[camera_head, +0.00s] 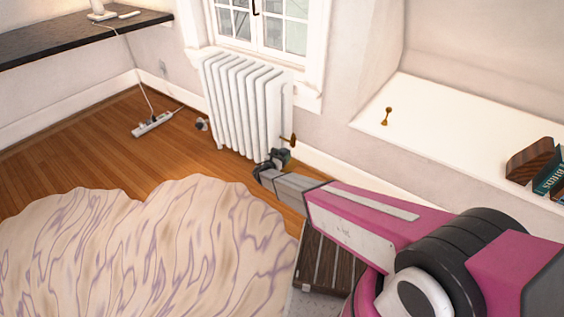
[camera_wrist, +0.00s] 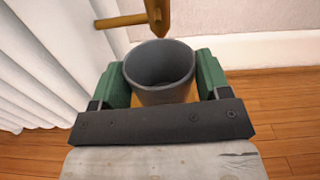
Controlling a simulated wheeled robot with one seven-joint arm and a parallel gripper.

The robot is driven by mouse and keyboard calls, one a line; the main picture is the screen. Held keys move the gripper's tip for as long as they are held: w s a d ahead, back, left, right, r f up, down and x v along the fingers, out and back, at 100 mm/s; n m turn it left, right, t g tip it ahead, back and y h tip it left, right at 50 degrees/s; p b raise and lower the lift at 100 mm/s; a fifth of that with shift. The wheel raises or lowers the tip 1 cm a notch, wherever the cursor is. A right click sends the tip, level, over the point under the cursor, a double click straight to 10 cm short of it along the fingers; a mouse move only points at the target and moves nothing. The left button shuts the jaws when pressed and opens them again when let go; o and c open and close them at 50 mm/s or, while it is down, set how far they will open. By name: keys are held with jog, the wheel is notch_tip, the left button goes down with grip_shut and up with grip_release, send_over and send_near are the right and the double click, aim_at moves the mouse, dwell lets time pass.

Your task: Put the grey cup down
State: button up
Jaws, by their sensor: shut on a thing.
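The grey cup (camera_wrist: 160,72) is in the wrist view, with its open rim facing the camera and its inside looking empty. My gripper (camera_wrist: 160,85) is shut on the cup, with a green-padded finger on each side. In the head view my gripper (camera_head: 272,163) is in front of the lower right end of the white radiator. The cup cannot be made out clearly in the head view. In the wrist view, wooden floor shows below and beyond the cup.
The white radiator (camera_head: 238,105) stands under the window, with a brass valve (camera_wrist: 155,14) close beyond the cup. A pale rug (camera_head: 140,250) covers much of the floor. A power strip (camera_head: 152,125) lies on the wooden floor (camera_head: 100,155). A white ledge (camera_head: 440,130) holds a small brass object and books.

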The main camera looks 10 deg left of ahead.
jog(key=shift+f, duration=2)
jog(key=shift+f, duration=0.15)
jog(key=o, duration=0.9)
jog(key=shift+o, duration=0.2)
jog(key=v, duration=1.2)
